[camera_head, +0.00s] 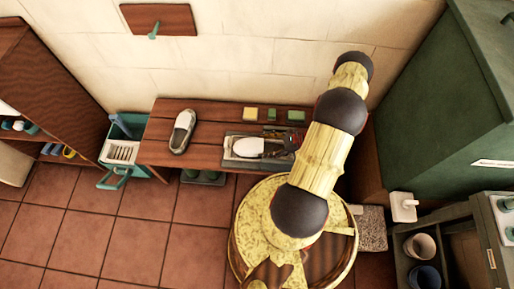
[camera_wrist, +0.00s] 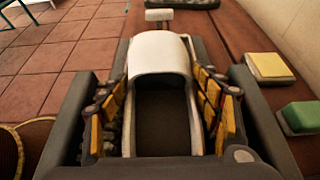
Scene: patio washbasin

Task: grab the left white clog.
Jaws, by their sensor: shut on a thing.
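Two white shoes show in the head view. The other white shoe (camera_head: 182,131), with a grey inside, lies farther left on the bench, apart from my gripper.
Yellow (camera_head: 250,113) and green (camera_head: 295,116) sponges lie along the bench's back edge, close beside my gripper in the wrist view. A teal bin (camera_head: 121,150) stands left of the bench (camera_head: 210,158). Dark green footwear (camera_head: 202,177) is below it. Tiled floor in front is clear.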

